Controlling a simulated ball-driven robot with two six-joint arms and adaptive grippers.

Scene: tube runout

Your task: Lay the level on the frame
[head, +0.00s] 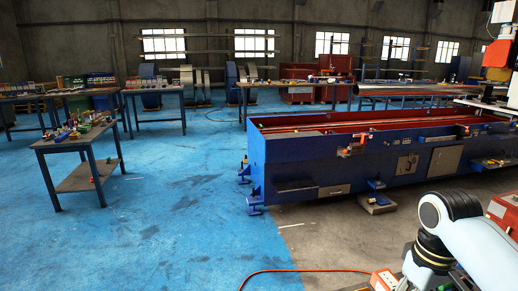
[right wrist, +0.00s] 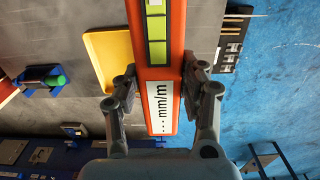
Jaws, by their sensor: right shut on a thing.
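The level (right wrist: 160,118) is an orange-red bar with a yellow-green vial window and a white label reading "mm/m". It fills the middle of the right wrist view and runs out of the top edge. My right gripper (right wrist: 160,78) is shut on it, one finger against each side. The frame (head: 345,165) is the long blue bed with a red inside, at the middle right of the head view. My right gripper cannot be made out in the head view. My left gripper is in neither view.
Below the level in the right wrist view are a grey surface with a yellow tray (right wrist: 98,62), a green-ended tool (right wrist: 52,80) and a dark slotted block (right wrist: 231,42). A small tool table (head: 80,140) stands left. An orange cable (head: 300,270) crosses the floor. Blue floor between is clear.

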